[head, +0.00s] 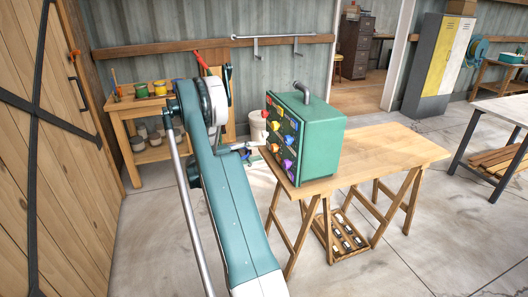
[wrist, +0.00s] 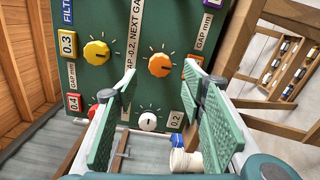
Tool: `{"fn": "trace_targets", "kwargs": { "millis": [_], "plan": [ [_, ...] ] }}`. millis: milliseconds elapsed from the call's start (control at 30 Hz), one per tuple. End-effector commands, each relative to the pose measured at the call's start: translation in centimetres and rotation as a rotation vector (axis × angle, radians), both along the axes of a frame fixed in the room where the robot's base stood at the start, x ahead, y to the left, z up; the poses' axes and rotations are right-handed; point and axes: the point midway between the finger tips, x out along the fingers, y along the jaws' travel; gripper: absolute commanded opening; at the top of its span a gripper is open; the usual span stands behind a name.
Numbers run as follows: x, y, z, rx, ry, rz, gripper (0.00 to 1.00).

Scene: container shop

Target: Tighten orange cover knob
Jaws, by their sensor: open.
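The orange knob (wrist: 160,65) is on the green panel (wrist: 125,18) of a box, with tick marks around it. In the wrist view it shows between and just beyond the two green pads of my gripper (wrist: 158,80). The pads are wide apart with nothing between them; I cannot tell how far they are from the panel. In the head view the green box (head: 322,140) stands on a wooden table, its knob face turned left towards my gripper (head: 250,149). Which small knob there is the same orange one is unclear.
Near the orange knob are a yellow knob (wrist: 97,53), a white knob (wrist: 148,122) and a red knob (wrist: 94,111). A grey bent pipe (head: 302,90) rises from the box top. The wooden table (head: 395,150) is clear right of the box.

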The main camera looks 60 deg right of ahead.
Motion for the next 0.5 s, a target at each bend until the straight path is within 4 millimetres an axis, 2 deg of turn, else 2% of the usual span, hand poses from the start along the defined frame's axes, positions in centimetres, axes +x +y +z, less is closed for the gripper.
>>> {"fn": "trace_targets", "kwargs": {
  "millis": [200,500],
  "plan": [
    [1.7,1.6,0.0,0.000,0.000,0.001,0.41],
    [2.1,2.1,0.0,0.000,0.000,0.000,0.41]
  ]
}}
